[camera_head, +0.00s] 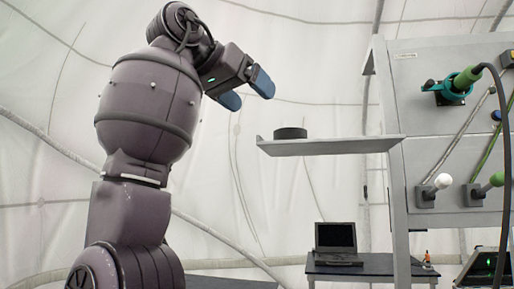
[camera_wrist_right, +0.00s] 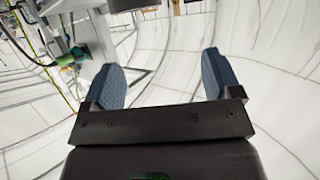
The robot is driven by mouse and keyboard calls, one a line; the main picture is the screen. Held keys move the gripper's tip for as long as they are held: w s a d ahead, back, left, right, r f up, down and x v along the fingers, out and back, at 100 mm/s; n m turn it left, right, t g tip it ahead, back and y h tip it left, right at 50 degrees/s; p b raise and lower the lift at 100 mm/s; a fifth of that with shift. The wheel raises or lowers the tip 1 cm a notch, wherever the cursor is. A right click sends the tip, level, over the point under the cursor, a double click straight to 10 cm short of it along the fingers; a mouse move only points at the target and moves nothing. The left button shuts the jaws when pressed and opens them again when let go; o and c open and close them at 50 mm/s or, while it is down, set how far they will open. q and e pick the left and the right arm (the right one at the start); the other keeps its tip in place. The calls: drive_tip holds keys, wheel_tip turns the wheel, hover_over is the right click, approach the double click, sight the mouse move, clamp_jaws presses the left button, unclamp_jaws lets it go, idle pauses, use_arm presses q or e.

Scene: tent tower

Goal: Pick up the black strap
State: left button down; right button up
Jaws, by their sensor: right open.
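A black strap, seen as a low round black coil (camera_head: 290,132), lies on a thin grey shelf (camera_head: 330,147) in the head view. My right gripper (camera_head: 246,92) is up and to the left of the shelf in the picture, apart from the strap. Its two blue fingers are spread with nothing between them. In the right wrist view the open fingers (camera_wrist_right: 162,80) have only pale tent fabric between them. I cannot make out the strap for certain in that view. My left gripper is not in view.
The shelf joins a grey panel rack (camera_head: 440,120) with levers and a green-and-teal connector (camera_head: 455,84) with a black cable. Below stands a dark table (camera_head: 372,265) with a laptop (camera_head: 335,242).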

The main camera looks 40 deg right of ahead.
sight(288, 129)
drive_tip(key=shift+g+y, duration=0.4)
drive_tip(key=d+f, duration=0.1)
drive_tip(key=s+d+f, duration=0.1)
drive_tip(key=d+f, duration=0.1)
drive_tip(key=shift+s+d, duration=0.1)
drive_tip(key=shift+s, duration=0.05)
drive_tip(key=shift+s+d+f, duration=0.25)
drive_tip(key=shift+s+d, duration=0.05)
drive_tip(key=shift+d, duration=0.3)
drive_tip(key=p+x, duration=0.1)
drive_tip(key=x, duration=0.4)
drive_tip(key=shift+p, duration=0.3)
drive_tip(key=c, duration=0.7)
drive_tip(key=shift+c, duration=0.2)
